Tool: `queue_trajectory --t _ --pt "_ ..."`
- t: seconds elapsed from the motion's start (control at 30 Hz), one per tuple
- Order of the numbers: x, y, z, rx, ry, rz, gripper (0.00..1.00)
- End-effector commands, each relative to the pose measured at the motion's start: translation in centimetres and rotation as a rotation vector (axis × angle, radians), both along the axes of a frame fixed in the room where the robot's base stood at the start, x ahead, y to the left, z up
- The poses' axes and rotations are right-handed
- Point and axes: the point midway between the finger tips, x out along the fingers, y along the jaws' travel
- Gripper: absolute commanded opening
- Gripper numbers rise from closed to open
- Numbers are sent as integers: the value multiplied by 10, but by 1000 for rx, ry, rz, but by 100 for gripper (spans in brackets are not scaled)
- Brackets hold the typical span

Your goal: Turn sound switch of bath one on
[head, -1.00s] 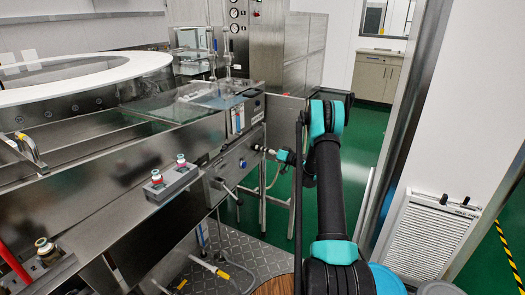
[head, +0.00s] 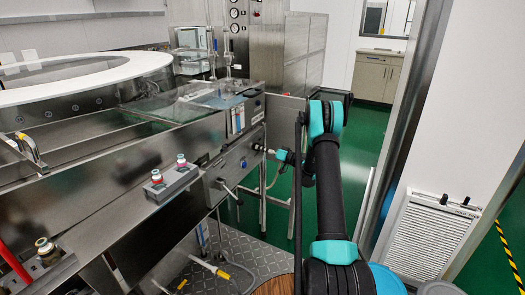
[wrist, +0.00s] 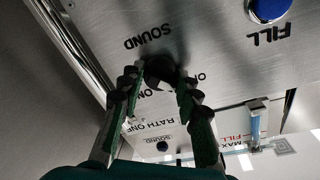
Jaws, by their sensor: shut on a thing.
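The sound switch (wrist: 161,68) is a small dark knob on the metal front panel, under the upside-down word SOUND in the wrist view. My gripper (wrist: 158,82) has its fingers on both sides of the knob and is shut on it. The fingers and shadow hide much of the knob, so its exact angle is hard to tell. Partly covered ON lettering shows beside the fingers, and BATH ONE lettering shows beyond the knob. In the head view my gripper (head: 268,152) reaches left to the panel (head: 240,158); the switch is hidden there.
A blue FILL button (wrist: 268,9) sits on the same panel, right of the knob. A handle (head: 226,187) juts from the panel's lower left. A grey box with two capped knobs (head: 172,179) is mounted nearer.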

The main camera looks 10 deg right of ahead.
Motion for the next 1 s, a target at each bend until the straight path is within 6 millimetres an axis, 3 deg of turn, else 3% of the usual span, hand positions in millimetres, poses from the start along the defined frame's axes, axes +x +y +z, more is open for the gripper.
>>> queue_trajectory --t 0.37,1.0 --pt "0 -1 1 115 157 0 4" --pt "1 -2 2 468 645 -2 4"
